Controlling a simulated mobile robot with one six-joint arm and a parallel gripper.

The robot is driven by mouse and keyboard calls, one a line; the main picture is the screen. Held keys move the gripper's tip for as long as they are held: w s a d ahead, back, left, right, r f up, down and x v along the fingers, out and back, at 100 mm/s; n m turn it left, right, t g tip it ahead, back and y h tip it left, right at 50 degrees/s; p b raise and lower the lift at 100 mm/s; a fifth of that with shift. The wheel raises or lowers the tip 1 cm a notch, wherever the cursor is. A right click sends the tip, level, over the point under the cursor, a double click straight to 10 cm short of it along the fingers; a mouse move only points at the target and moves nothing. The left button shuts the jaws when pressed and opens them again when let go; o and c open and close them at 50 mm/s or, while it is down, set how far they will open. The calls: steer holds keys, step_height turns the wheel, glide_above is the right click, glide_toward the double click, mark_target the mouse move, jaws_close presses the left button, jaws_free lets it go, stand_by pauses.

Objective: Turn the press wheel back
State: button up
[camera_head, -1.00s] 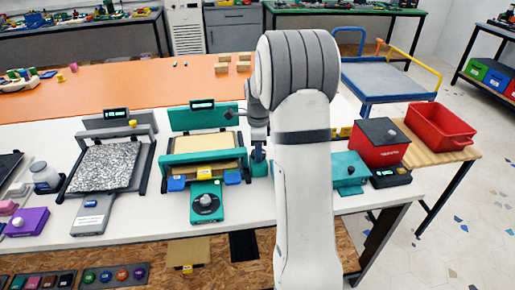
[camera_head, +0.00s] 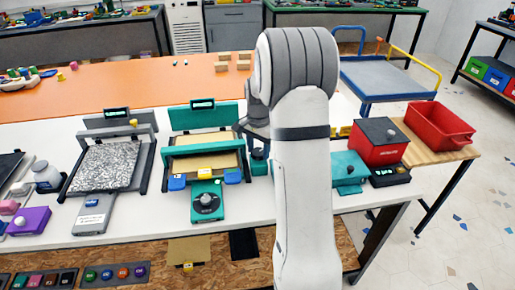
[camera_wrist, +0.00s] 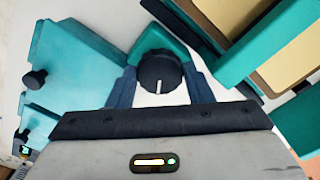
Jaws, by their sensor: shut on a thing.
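The press wheel (camera_wrist: 160,70) is a round black knob with a white mark, on a teal block at the right side of the teal press (camera_head: 205,150). In the wrist view the mark points down toward my palm. My gripper (camera_wrist: 160,88) is around the wheel, with one dark blue finger on each side, shut on it. In the head view my arm hides most of the gripper and some of the press's right end. The press's teal cross bar lies over a tan sheet.
Blue and yellow blocks sit at the press front, with a teal dial unit (camera_head: 206,202) before them. A grey press (camera_head: 106,165) stands left. A teal box (camera_head: 347,168) and a red box (camera_head: 380,141) stand right of my arm.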

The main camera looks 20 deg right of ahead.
mark_target(258, 151)
steer(key=shift+w+r+n, duration=0.15)
steer(key=shift+r+n, duration=0.05)
steer(key=shift+n, duration=0.8)
steer(key=shift+d, duration=0.1)
steer(key=o, duration=1)
steer(key=shift+f, duration=0.15)
steer(key=shift+r, duration=3.9)
